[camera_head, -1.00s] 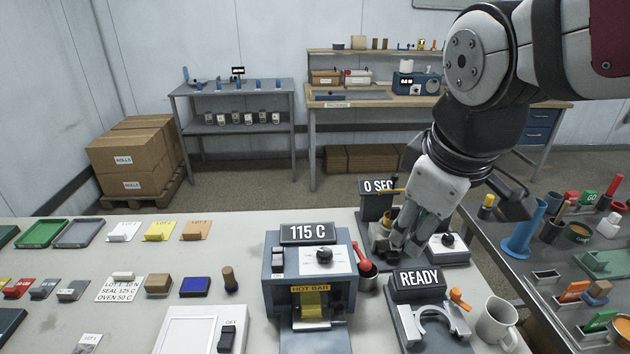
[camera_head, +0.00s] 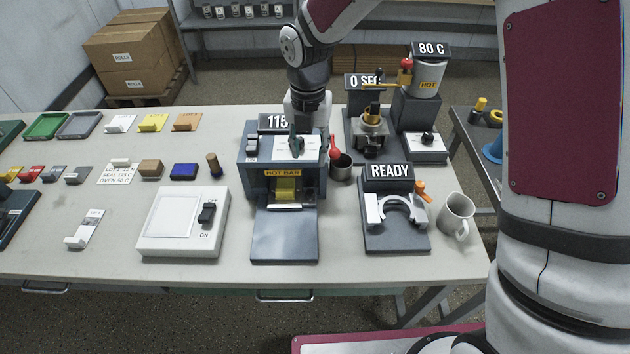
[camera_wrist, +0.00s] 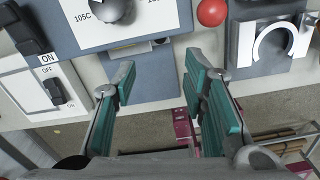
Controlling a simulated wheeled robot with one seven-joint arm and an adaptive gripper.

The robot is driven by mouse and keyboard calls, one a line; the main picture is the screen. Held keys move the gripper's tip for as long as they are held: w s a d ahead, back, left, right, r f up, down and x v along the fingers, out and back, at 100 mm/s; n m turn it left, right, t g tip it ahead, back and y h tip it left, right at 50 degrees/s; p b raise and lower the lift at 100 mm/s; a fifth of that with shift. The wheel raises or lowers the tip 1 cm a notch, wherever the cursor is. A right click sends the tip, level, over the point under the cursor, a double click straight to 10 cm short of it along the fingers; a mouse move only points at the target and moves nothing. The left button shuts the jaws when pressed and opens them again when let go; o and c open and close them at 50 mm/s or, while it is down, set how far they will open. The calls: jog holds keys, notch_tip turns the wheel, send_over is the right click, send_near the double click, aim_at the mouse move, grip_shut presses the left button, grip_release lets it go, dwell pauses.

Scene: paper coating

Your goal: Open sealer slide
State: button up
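The sealer (camera_head: 256,184) is a blue-grey box with a "115" display, a knob panel on top and a "HOT BAR" label over its front slot. A gold piece (camera_head: 286,190) shows in the slot. A flat grey plate (camera_head: 285,236), which looks like the slide, extends from the sealer's front. My gripper (camera_head: 296,143) is over the sealer's top, partly hiding the display. In the wrist view my gripper (camera_wrist: 160,72) is open, its teal-padded fingers apart and empty, with the sealer's front edge and grey plate (camera_wrist: 155,92) beyond and between them.
The "READY" clamp fixture (camera_head: 392,236) is further right, with a mug (camera_head: 456,217). A white switch box (camera_head: 180,238) stands left. The table front is clear.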

aim_at(310, 192)
notch_tip(310, 192, down, 14)
jog(key=shift+r+p, duration=0.1)
jog(key=shift+p, duration=1.1)
grip_shut()
